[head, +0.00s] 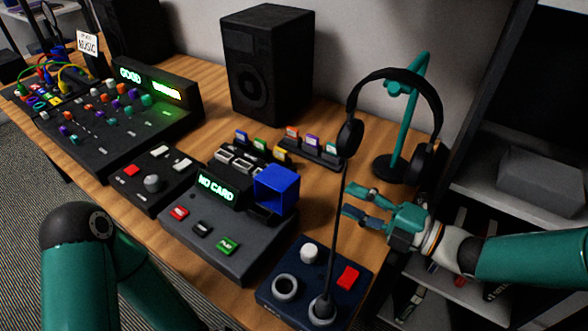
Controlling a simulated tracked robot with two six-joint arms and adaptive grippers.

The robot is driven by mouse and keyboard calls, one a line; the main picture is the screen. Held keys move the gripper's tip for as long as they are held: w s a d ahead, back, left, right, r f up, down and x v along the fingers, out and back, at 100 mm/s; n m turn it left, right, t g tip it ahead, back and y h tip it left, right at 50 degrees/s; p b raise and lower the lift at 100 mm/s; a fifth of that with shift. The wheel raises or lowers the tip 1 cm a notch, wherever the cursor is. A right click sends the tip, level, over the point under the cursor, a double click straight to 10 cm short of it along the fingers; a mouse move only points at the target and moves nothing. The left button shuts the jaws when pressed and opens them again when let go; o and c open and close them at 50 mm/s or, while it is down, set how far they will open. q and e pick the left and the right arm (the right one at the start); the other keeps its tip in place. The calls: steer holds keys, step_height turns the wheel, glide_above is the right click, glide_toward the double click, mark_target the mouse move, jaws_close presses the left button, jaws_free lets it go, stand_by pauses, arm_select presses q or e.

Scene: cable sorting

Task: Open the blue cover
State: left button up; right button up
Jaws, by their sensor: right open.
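The blue cover (276,188) is a bright blue box shape at the back right corner of the grey device (225,232) with the green "NO CARD" display. A dark slot part shows just below the cover. I cannot tell for sure whether the cover is shut or raised. My right gripper (352,203) is open and empty, to the right of the cover and apart from it, with its fingers pointing left. The thin black microphone stem (335,240) stands between them in the picture. My left gripper is out of view; only part of my left arm shows.
A dark blue microphone base (273,292) with a red button stands in front of my right gripper. Headphones on a teal stand (420,100) are behind it. Coloured cards in black holders (312,152) and a black speaker (267,65) stand behind the device. Mixers fill the left.

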mark_target(292, 173)
steer(key=x, duration=1.4)
steer(key=shift+w+a, duration=0.3)
steer(key=shift+s, duration=0.1)
jaws_close()
